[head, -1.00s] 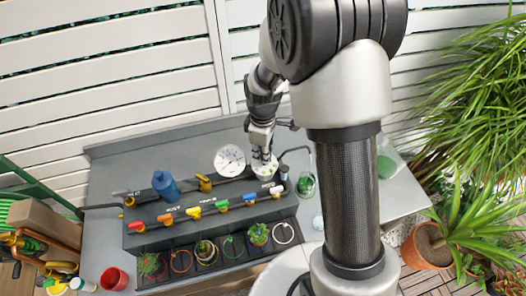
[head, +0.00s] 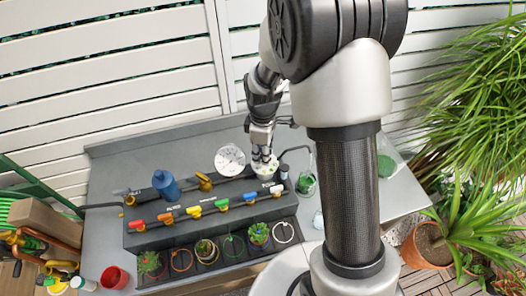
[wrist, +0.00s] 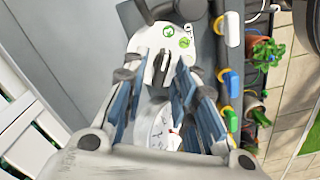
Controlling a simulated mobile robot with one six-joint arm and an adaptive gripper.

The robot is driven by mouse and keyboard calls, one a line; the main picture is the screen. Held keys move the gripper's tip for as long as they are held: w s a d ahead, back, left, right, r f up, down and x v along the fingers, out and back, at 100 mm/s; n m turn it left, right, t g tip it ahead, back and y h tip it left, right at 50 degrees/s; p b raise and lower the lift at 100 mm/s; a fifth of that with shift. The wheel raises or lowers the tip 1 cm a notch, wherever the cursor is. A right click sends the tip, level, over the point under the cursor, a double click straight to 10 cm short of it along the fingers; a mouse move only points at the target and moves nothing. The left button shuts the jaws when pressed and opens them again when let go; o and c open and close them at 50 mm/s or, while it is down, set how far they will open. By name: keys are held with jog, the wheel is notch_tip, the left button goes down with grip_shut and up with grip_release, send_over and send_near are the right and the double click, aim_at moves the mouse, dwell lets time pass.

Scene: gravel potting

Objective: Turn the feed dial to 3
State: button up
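The feed dial (head: 265,170) is a round white plate at the right end of the dark manifold, below my gripper (head: 263,158). In the wrist view its white face (wrist: 183,30) carries green marks, and a dark knob (wrist: 161,65) stands at its middle. My gripper (wrist: 161,78) has its blue-padded fingers apart, one on each side of the knob. White face shows between the fingers and the knob. The number the dial points to cannot be read, as fingers cover part of it.
A round white gauge (head: 230,160) stands close left of the dial. Coloured valve handles, such as a blue one (head: 250,198), line the manifold, with small potted plants (head: 258,234) in front. A glass jar (head: 306,184) stands to the right.

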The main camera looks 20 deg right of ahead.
dwell(0.3)
jog(key=shift+r, duration=6)
jog(key=s+r+m+t+b, duration=0.1)
jog(key=s+r+m, duration=0.1)
jog(key=s+m, duration=0.2)
jog(key=s+r+m+t+b, duration=0.2)
jog(key=s+m, duration=0.2)
jog(key=s, duration=0.6)
jog(key=s+r+m+t+b, duration=0.1)
jog(key=s+r+m, duration=0.2)
jog(key=s, duration=0.4)
jog(key=shift+s+d+m+t, duration=0.25)
jog(key=shift+s+m+t, duration=0.1)
jog(key=shift+m, duration=0.25)
